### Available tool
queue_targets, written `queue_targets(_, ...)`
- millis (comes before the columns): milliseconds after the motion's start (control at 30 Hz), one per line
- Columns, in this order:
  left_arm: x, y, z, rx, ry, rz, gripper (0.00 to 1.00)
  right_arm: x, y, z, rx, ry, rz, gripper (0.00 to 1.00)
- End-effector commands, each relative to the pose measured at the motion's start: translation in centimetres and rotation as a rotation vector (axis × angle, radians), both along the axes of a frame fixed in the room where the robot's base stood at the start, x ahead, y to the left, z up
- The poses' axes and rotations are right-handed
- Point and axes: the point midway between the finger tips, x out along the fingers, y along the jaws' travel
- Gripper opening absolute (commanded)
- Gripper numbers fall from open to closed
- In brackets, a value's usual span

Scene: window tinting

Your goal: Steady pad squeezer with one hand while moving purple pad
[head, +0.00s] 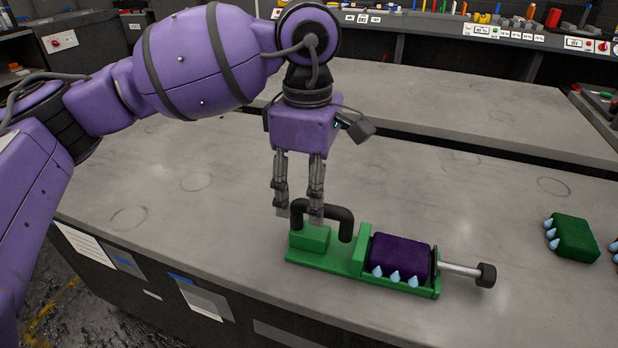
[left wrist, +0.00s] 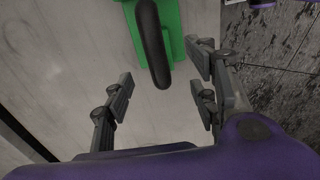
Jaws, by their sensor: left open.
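The pad squeezer (head: 330,262) is a green base with a black arched handle (head: 341,214) at its left end and a plunger rod with a black knob (head: 486,275) at its right end. The purple pad (head: 400,256) sits in the squeezer between the green block and the plunger plate, with light blue drops along its front side. My left gripper (head: 299,218) points down at the handle's left end, open. In the left wrist view the handle (left wrist: 152,45) lies beyond and between the open fingers (left wrist: 160,95), not gripped. My right gripper is not in view.
A dark green pad (head: 574,238) with blue drops lies on the grey table to the right, and part of another item shows at the right edge. The table's front edge runs close below the squeezer. The table left of the squeezer is clear.

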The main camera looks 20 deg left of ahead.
Motion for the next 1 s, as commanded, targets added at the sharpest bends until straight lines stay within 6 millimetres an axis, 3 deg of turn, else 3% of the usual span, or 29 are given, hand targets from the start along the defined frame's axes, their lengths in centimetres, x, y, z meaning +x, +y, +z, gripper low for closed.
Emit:
queue_targets(300, -0.1, 0.0, -6.2, 0.0, 0.003, -0.001, 0.53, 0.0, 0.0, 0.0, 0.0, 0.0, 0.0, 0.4)
queue_targets(500, 0.0, 0.0, -8.7, -0.002, 0.001, -0.001, 0.53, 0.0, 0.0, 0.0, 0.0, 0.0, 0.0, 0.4)
queue_targets(933, 0.0, 0.0, -9.7, -0.002, 0.0, -0.001, 0.53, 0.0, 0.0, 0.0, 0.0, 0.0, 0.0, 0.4)
queue_targets(1000, 0.0, 0.0, -9.7, -0.002, 0.0, -0.001, 0.45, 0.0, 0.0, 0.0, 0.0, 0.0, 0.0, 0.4)
